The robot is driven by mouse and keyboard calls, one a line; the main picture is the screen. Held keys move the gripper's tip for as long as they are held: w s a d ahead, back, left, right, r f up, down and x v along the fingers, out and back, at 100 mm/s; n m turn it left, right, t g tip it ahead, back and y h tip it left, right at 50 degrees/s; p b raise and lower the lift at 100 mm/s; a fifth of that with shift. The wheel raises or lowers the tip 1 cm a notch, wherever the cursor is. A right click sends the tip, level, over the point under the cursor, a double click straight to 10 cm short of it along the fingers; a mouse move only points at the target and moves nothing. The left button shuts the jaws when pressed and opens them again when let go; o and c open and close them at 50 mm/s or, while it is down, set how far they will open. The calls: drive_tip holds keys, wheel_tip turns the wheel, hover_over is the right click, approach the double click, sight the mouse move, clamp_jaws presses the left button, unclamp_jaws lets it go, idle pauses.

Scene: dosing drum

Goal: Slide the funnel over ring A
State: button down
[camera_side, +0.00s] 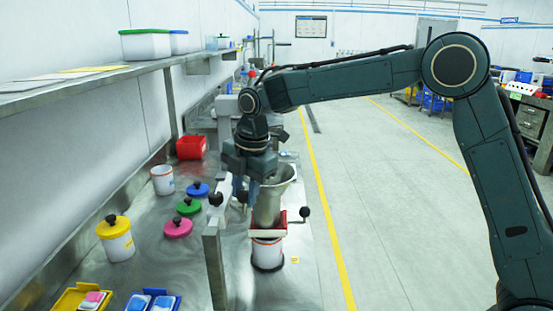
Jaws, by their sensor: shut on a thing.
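The metal funnel (268,204) stands upright with its wide mouth up, at the centre of the bench. A red bracket (290,223) shows around its lower part, above a white can (267,250). A dark ring (268,267) shows at the can's foot; I cannot read a letter that marks it as ring A. My gripper (241,188) points down at the funnel's left side and is shut on it. The exact contact is partly hidden by the gripper.
A grey upright post (213,262) stands left of the funnel; a black-knobbed lever (305,212) is at its right. Blue, green and pink lids (178,227), a yellow-lidded jar (115,238), a white tub (162,180) and a red bin (190,147) are left.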

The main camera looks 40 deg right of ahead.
drive_tip(key=w+d, duration=1.3)
idle(0.5)
drive_tip(key=shift+d+r, duration=0.1)
drive_tip(key=shift+d, duration=0.05)
drive_tip(key=c, duration=1.3)
unclamp_jaws()
drive_tip(key=shift+w, duration=0.1)
drive_tip(key=shift+o, duration=1)
drive_tip(key=shift+s+a, duration=0.25)
drive_tip(key=shift+a, duration=0.05)
